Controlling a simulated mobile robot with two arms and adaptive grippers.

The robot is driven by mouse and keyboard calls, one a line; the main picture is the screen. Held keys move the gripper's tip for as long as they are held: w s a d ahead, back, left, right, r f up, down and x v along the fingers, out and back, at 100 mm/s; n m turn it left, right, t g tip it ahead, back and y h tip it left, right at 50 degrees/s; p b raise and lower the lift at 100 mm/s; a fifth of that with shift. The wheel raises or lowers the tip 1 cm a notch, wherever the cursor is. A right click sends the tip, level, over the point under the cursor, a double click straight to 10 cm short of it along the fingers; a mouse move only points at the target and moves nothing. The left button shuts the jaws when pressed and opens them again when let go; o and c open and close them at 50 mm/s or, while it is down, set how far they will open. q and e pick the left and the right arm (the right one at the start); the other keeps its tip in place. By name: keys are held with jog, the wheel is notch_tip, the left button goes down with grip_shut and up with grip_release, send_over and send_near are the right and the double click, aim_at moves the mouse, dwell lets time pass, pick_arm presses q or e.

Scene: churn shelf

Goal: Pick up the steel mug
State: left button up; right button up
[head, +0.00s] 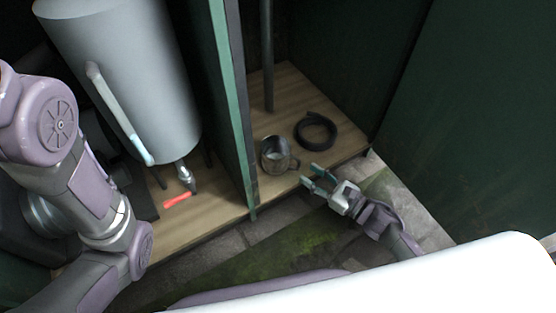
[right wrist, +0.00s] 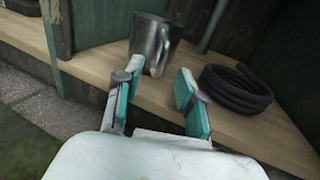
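The steel mug (head: 274,155) stands upright on the wooden shelf board, just right of the green divider, its handle turned to the right in the head view. In the right wrist view the mug (right wrist: 152,38) is ahead of the fingers, its handle facing the camera. My right gripper (head: 311,178) is open, a short way from the mug at the front edge of the board. Its two teal-padded fingers (right wrist: 155,98) are apart, with nothing held between them. My left arm shows at the left of the head view, but its gripper is not in view.
A coiled black hose (head: 316,131) lies right of the mug; it also shows in the right wrist view (right wrist: 236,88). A green divider (head: 236,110) stands close left of the mug. A large grey cylinder (head: 125,75) and a red item (head: 178,201) are beyond it.

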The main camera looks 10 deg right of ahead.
aim_at(298, 168)
jog(key=b+x, duration=0.3)
jog(key=x, duration=0.1)
jog(key=shift+w+f, duration=0.1)
jog(key=shift+w, duration=0.15)
jog(key=shift+w+a, duration=0.3)
jog(key=shift+w, duration=0.05)
grip_shut()
